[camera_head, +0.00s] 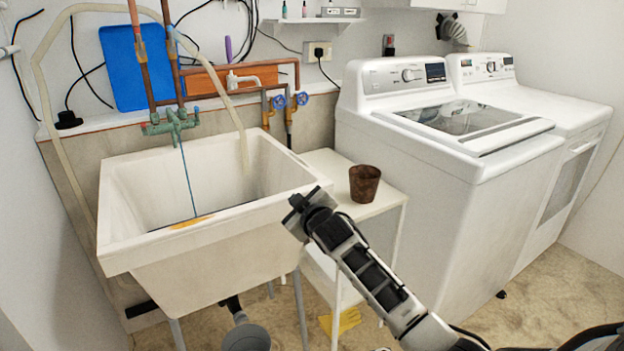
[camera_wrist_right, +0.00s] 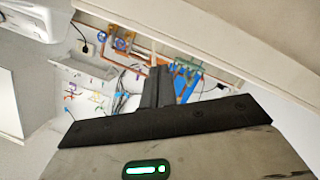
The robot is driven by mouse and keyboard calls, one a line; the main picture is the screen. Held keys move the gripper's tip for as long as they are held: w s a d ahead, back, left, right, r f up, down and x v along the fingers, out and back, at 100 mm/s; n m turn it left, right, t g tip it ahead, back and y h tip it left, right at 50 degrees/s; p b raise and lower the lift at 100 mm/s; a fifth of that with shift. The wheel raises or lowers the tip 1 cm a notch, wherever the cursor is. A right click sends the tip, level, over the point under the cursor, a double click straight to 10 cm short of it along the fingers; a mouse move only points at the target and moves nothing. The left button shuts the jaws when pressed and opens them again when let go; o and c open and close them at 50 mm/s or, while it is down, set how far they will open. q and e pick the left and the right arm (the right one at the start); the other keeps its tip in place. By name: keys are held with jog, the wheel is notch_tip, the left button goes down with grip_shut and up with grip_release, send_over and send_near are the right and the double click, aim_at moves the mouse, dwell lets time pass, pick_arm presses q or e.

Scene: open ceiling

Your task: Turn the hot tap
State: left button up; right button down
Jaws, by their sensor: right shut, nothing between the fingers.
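A green tap fixture (camera_head: 172,123) is on the wall behind the white sink (camera_head: 180,258), at the foot of two copper pipes. A thin blue line hangs from it into the sink. I cannot tell which of its handles is hot. The fixture also shows in the right wrist view (camera_wrist_right: 186,76), beyond my fingers. My right gripper (camera_head: 297,208) is at the sink's front right corner, well apart from the taps. Its fingers (camera_wrist_right: 157,88) are shut and empty. My left gripper is not in view.
Two blue valve wheels (camera_head: 290,100) are on pipes right of the sink. A brown pot (camera_head: 364,183) stands on a white side table (camera_head: 385,200), close to my right arm. A washing machine (camera_head: 450,190) stands to the right. Space above the sink basin looks open.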

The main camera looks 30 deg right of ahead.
jog(key=s+a+f+m+g+y, duration=0.2)
jog(key=s+a+f+y, duration=0.2)
jog(key=s+a+f, duration=0.9)
jog(key=s+a+f+g, duration=0.1)
jog(key=s+a+f, duration=0.1)
jog(key=s, duration=0.9)
jog(key=s+a+f+m+g+y, duration=0.1)
jog(key=s+a+f+g, duration=0.1)
jog(key=s, duration=0.8)
jog(key=shift+s+a+f, duration=0.35)
jog(key=shift+a+f, duration=0.15)
jog(key=shift+a, duration=0.25)
